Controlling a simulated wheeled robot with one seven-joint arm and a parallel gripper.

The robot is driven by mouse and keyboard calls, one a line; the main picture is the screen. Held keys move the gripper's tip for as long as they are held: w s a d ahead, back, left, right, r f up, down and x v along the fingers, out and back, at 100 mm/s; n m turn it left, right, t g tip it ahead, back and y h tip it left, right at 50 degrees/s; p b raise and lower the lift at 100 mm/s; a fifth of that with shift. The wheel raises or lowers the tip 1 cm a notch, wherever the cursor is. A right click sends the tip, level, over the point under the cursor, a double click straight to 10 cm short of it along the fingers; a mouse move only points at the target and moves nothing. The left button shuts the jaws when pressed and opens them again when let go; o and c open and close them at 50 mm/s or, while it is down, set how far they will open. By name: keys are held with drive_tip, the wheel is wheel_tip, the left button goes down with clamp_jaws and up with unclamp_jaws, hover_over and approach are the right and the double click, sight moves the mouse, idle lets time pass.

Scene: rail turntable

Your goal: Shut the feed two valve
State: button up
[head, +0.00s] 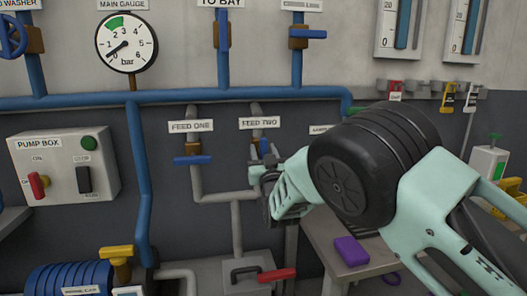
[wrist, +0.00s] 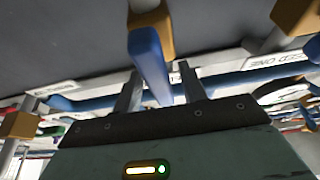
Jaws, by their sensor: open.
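The FEED TWO label (head: 259,123) hangs on the wall pipe at the middle of the head view. My gripper (head: 262,176) is open right at this valve. In the wrist view, the long blue handle (wrist: 150,62) comes out from a brass valve body (wrist: 152,18) and reaches between my two open fingers (wrist: 160,84). I cannot tell whether either finger touches it.
The feed one valve (head: 193,160) is close on the left, its blue handle crosswise to its pipe. A pump box (head: 65,165) is at the left. A grey box with a red handle (head: 277,274) is below. A table with a purple block (head: 351,251) stands at lower right.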

clamp_jaws()
